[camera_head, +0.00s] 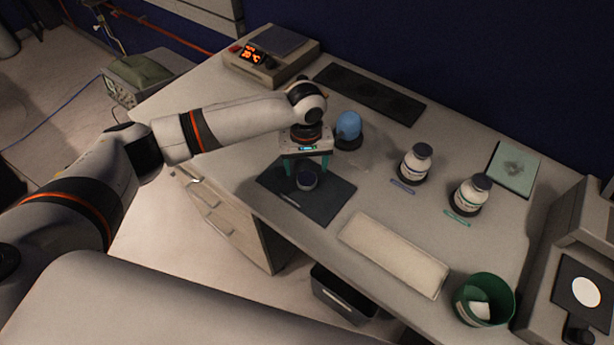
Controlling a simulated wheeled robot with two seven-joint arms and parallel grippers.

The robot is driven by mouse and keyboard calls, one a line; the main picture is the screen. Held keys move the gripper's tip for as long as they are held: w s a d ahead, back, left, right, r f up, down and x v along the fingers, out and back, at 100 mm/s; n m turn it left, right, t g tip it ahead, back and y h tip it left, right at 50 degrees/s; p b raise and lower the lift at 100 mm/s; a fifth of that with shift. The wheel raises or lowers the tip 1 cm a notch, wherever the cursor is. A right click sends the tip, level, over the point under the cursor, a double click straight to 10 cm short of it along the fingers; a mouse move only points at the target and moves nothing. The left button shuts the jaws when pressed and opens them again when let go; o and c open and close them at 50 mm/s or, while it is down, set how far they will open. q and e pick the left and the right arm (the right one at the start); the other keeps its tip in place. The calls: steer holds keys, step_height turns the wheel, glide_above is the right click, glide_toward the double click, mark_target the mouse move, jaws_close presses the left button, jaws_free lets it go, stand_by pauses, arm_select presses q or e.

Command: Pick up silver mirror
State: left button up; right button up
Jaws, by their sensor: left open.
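A small round object with a greyish silvery top (307,180), which looks like the silver mirror, sits on a dark mat (328,206) on the table. My left gripper (306,168) is above it, pointing down, with its two teal fingers apart. The fingers appear on either side of the object or just above it; I cannot tell whether they touch it. Nothing is held. The upper part of the object is close to the gripper body. My right gripper is out of view.
A blue egg-shaped object (348,125) stands on a dark base just behind the gripper. Two white bottles (415,163) (469,194), a pale tray (394,254) and a green bin (485,287) are to the right. A heating device (268,60) is at the back left.

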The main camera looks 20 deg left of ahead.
mark_target(307, 178)
arm_select(q)
steer(key=shift+s+d+f+p, duration=0.1)
steer(key=shift+s+f+p, duration=0.05)
steer(key=shift+f, duration=0.5)
steer(key=shift+s+d+f+p, duration=0.1)
steer(key=shift+f+p, duration=0.05)
steer(key=shift+f, duration=0.45)
steer(key=shift+w+f, duration=0.1)
steer(key=shift+f, duration=0.5)
steer(key=c, duration=1.1)
steer(key=shift+r, duration=0.2)
